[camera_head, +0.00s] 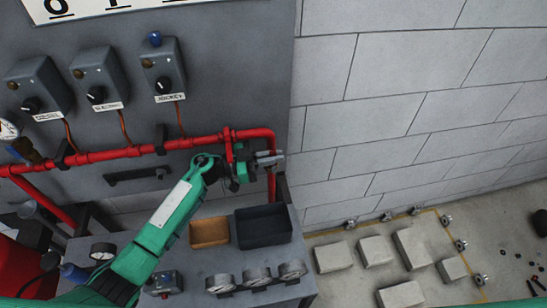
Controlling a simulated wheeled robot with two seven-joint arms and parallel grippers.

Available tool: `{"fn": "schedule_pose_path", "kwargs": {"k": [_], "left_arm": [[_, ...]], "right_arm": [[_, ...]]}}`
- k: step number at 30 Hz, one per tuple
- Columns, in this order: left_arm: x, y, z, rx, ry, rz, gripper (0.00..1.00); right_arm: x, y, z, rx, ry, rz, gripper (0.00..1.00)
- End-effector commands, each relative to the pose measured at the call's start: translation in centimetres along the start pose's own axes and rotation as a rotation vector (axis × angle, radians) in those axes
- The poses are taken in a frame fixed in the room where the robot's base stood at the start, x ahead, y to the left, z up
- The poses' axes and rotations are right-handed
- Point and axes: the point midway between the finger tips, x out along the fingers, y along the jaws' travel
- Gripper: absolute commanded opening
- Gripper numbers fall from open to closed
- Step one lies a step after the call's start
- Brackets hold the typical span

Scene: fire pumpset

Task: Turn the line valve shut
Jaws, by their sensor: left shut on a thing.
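The red pipe line (195,145) runs across the grey panel and bends down at its right end. An upright red part (229,146), which looks like the line valve or its handle, stands on this pipe near the bend. My left gripper (268,158) is at this right end of the pipe, in front of the panel, shut on what appears to be the line valve's handle. The gripper and wrist hide most of the held part, so I cannot tell the handle's angle. My right gripper is out of view.
A grey bench (205,262) below carries a tan tray (209,232), a dark tray (264,227) and several gauges (257,276). Control boxes with knobs (162,66) are on the panel above. Several pale blocks (411,248) lie on the floor at right, by a block wall.

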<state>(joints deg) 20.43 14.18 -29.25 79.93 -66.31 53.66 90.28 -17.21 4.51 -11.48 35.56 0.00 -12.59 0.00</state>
Motion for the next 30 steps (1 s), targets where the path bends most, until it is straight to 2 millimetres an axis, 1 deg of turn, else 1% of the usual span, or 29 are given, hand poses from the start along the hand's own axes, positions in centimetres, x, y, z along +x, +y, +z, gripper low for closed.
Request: {"fn": "schedule_pose_path", "kwargs": {"k": [1, 3, 18, 24, 30], "left_arm": [[-0.3, 0.0, 0.7, -0.001, 0.028, 0.001, 0.00], [-0.7, 0.0, 0.8, -0.002, 0.077, 0.000, 0.00], [-2.8, 0.1, 1.2, -0.001, 0.378, 0.001, 0.00], [-3.3, 0.1, 1.0, 0.000, 0.442, 0.002, 0.00], [-3.4, 0.1, 0.8, 0.000, 0.452, 0.001, 0.00]], "right_arm": [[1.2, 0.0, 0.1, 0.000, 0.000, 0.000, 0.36], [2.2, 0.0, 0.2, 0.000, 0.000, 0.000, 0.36], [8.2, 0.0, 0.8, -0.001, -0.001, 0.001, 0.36], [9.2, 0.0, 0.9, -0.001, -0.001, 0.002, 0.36], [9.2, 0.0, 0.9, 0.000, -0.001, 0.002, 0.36]]}}
